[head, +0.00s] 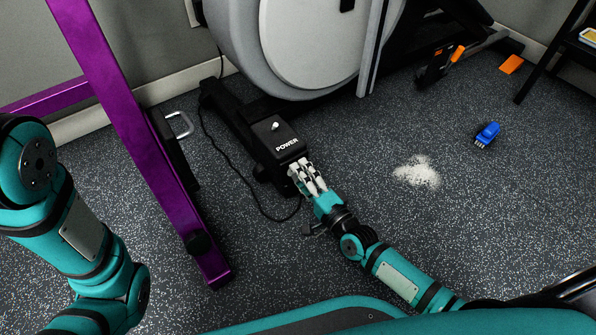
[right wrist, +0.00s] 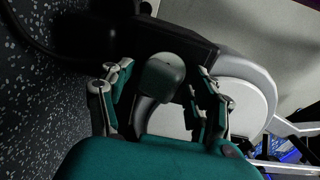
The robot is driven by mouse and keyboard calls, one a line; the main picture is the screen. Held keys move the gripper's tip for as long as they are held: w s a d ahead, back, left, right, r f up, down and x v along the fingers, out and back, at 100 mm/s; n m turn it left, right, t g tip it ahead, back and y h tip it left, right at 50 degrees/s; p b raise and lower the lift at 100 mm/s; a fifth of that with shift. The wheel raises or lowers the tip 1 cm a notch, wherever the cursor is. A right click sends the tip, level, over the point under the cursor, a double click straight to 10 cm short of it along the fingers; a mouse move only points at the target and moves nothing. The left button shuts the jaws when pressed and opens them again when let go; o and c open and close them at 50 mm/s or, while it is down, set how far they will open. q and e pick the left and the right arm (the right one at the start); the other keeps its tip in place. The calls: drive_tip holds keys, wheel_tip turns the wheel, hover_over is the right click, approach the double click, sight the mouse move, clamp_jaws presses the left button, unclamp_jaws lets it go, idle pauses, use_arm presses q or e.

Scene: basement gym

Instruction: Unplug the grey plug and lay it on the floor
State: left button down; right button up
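The black power box (head: 277,143), marked POWER and with a small pale switch on top, sits at the foot of the exercise machine. My right gripper (head: 303,172) is at its near end and hides the plug in the head view. In the right wrist view the rounded grey plug (right wrist: 162,75) is between the spread fingers of my right gripper (right wrist: 162,82), with a visible gap on each side. A dark cord bends down from the plug. The plug looks to be against the box; its contact is hidden. My left arm shows at the left, but its gripper does not.
A black cable (head: 232,172) runs over the speckled floor beside the box. A purple post (head: 140,130) stands at left. White powder (head: 417,172) and a blue brush (head: 487,134) lie at right. Open floor lies between box and powder, and left of my right arm.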

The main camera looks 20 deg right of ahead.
drive_tip(key=shift+c, duration=0.3)
drive_tip(key=shift+r, duration=0.15)
clamp_jaws()
drive_tip(key=shift+o, duration=1.9)
unclamp_jaws()
drive_tip(key=shift+s+d, duration=0.1)
drive_tip(key=shift+s, duration=0.15)
drive_tip(key=v, duration=1.1)
drive_tip(key=shift+s, duration=0.2)
drive_tip(key=shift+s+d, duration=0.1)
